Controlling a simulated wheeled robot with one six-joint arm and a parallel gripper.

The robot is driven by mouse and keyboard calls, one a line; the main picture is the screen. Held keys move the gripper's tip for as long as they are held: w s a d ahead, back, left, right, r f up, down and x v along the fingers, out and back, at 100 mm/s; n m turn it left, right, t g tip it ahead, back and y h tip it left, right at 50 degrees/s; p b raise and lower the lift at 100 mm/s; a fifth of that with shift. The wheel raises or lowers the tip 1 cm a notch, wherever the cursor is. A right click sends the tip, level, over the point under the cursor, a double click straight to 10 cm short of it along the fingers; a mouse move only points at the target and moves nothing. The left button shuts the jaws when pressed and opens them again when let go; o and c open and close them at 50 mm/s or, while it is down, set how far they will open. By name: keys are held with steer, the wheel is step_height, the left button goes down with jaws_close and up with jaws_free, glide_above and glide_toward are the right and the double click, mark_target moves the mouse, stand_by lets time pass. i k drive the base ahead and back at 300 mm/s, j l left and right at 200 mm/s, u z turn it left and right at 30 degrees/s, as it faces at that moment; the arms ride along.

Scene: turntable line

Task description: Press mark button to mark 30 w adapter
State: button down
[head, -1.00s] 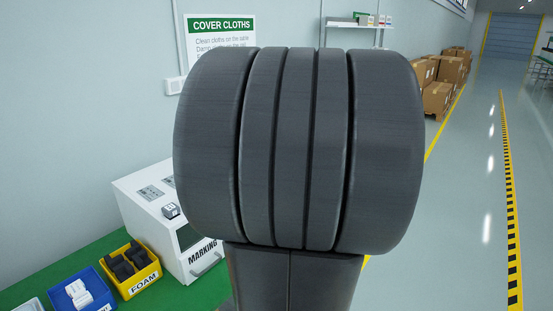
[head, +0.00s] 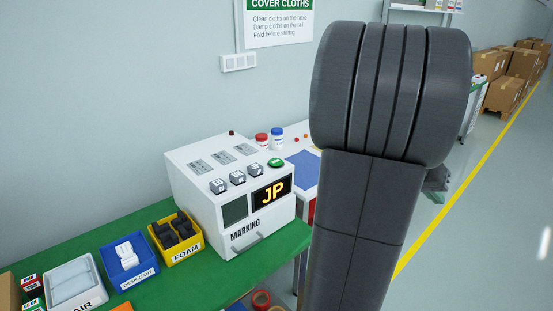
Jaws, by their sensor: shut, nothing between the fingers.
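The marking machine (head: 205,215) is a white box labelled MARKING at the right end of the green table. Its lit display (head: 272,193) reads JP in yellow. A green button (head: 276,162) sits on top, near the display. To its left are 3 grey keys (head: 237,177) with small marks I cannot read, below printed plates. A dark window (head: 235,210) and a handle are on the front. I cannot make out an adapter. My gripper is not in view; my large grey arm links fill the right of the head view.
On the green table (head: 200,285), left of the machine, stand a yellow FOAM bin (head: 190,252), a blue DESICCANT bin (head: 147,276) and a clear-lidded box (head: 72,290). A white table (head: 310,157) with red-lidded and blue-lidded jars stands behind. Cartons (head: 500,92) stand at the far right.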

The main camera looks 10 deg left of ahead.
mark_target(275, 161)
steer(key=i+j, duration=0.1)
steer(key=i, duration=0.3)
steer(key=i+j, duration=0.1)
steer(key=i, duration=0.35)
steer(key=u, duration=1.6)
